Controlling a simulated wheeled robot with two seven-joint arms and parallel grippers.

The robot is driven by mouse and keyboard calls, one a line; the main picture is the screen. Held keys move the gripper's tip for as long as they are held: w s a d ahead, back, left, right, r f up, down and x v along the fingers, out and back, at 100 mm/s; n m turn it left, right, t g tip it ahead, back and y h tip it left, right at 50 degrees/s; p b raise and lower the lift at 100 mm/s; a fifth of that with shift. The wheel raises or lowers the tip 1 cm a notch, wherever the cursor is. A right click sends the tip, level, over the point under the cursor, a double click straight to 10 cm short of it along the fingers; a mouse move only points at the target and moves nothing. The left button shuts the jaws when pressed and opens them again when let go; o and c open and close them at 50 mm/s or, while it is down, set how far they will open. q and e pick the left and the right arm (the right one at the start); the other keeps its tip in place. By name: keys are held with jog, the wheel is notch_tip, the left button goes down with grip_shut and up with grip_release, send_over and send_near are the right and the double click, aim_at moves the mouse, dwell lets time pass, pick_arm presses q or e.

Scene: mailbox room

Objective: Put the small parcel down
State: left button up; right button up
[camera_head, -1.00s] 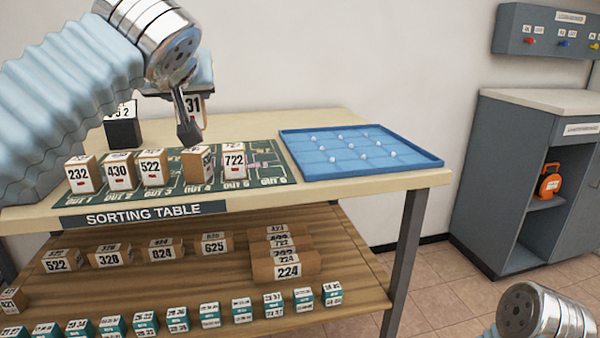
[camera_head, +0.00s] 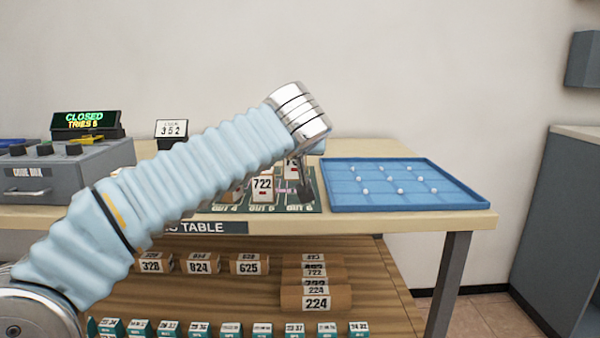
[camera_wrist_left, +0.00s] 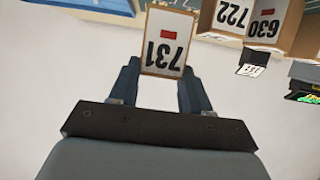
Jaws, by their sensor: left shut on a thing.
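The small parcel (camera_wrist_left: 165,42), a box with a white label reading 731 and a red mark, sits between the fingers of my left gripper (camera_wrist_left: 159,70) in the left wrist view. My left gripper is shut on it. In the head view my left gripper (camera_head: 304,184) points down over the OUT 6 end of the green mat (camera_head: 312,203). My arm and wrist hide much of the parcel there; I cannot tell whether it touches the mat. My right gripper is out of view.
Parcel 722 (camera_head: 262,189) stands on OUT 5, just left of my gripper. The blue tray (camera_head: 400,200) with small white balls is to the right.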

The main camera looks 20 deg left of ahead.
pick_arm(q)
jog(key=f, duration=0.1)
jog(key=w+f, duration=0.1)
jog(key=f, duration=0.1)
jog(key=f+b, duration=0.1)
jog(key=shift+w+d+f, duration=0.25)
jog(key=shift+w+f, duration=0.1)
jog(key=shift+w, duration=0.05)
jog(key=shift+f, duration=0.25)
jog(key=shift+f, duration=0.25)
jog(key=o, duration=1.1)
jog(key=shift+r, duration=0.1)
jog(key=shift+r, duration=0.15)
jog(key=shift+s+d+r, duration=0.1)
jog(key=shift+s, duration=0.15)
jog(key=v, duration=1.1)
jog(key=shift+s+d+b, duration=0.15)
jog(key=shift+s+b, duration=0.15)
jog(key=shift+b, duration=0.05)
